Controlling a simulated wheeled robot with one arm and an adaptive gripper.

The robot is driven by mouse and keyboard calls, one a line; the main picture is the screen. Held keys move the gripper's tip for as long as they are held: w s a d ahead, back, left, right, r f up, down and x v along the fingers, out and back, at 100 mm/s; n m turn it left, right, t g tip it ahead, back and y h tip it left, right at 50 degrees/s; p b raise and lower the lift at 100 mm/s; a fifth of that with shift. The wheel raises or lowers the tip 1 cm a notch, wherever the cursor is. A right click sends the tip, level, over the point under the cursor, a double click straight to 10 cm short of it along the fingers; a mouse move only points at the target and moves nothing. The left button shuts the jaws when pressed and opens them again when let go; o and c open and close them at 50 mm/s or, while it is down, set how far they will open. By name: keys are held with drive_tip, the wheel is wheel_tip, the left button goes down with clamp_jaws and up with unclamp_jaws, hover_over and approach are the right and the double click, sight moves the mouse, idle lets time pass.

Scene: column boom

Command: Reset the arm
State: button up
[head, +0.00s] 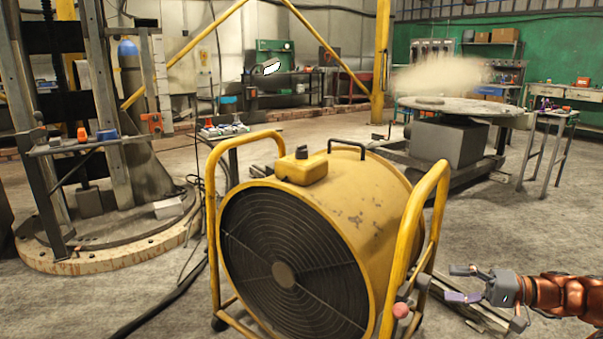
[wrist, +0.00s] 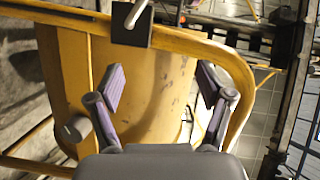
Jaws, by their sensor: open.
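My gripper (head: 462,284) is at the lower right of the head view, at the end of my orange-brown arm, just right of a large yellow drum fan. In the wrist view my gripper (wrist: 160,88) has its two dark finger pads spread wide apart with nothing between them. Beyond the fingers is the yellow side of the fan (wrist: 150,120) and its tubular frame. In the head view the fan (head: 345,195) stands on the floor in the middle front, with its dark round grille facing forward and left.
A yellow tube handle (head: 432,215) of the fan stands close to my gripper. A round table (head: 470,107) on a grey block stands behind at right, beside a small stand (head: 548,118). A column on a round base (head: 110,255) stands left. Grey floor is open between them.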

drive_tip(key=s+a+r+n+g+h+p, duration=0.2)
drive_tip(key=s+a+r+g+p, duration=0.3)
drive_tip(key=a+r+p, duration=0.55)
drive_tip(key=s+a+r+n+g+h+p, duration=0.3)
drive_tip(key=s+a+r+p, duration=0.35)
drive_tip(key=a+r, duration=0.75)
drive_tip(key=s+a+r+g+h+p, duration=0.1)
drive_tip(key=s+r+h+p, duration=0.25)
drive_tip(key=s+p, duration=0.25)
drive_tip(key=s+a+r+h+p, duration=0.2)
drive_tip(key=s+r+p, duration=0.2)
drive_tip(key=s+p, duration=0.2)
drive_tip(key=s+d+r+m+h+p, duration=0.2)
drive_tip(key=s+d+r+h+p, duration=0.3)
drive_tip(key=s+p, duration=0.5)
drive_tip(key=d+r+p, duration=0.1)
drive_tip(key=d, duration=0.1)
drive_tip(key=shift+d+t, duration=0.35)
drive_tip(key=shift+t, duration=0.05)
